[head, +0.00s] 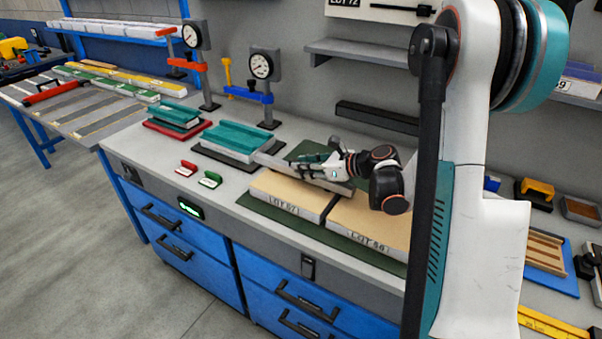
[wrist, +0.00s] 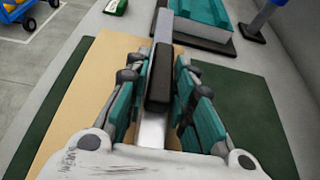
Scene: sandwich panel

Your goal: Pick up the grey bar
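The grey bar (wrist: 154,131) runs lengthwise between my gripper's fingers in the wrist view, with a black block-like grip (wrist: 160,78) on top. In the head view the bar (head: 284,169) lies slantwise over the tan-topped LOT 07 panel (head: 283,190), its far end close to the teal block. Whether it touches the panel along its length is unclear. My gripper (wrist: 158,68) straddles the bar, one teal-and-grey finger on each side, with narrow gaps showing. In the head view my gripper (head: 322,168) is low over the panel, partly hiding the bar.
A second tan panel, LOT 56 (head: 372,222), lies beside it on a dark green mat (head: 293,222). Teal blocks (head: 237,138) and dial gauges (head: 262,67) on stands are behind and left. Red and green small items (head: 210,180) lie at the front left. A black bar (head: 377,117) is near the wall.

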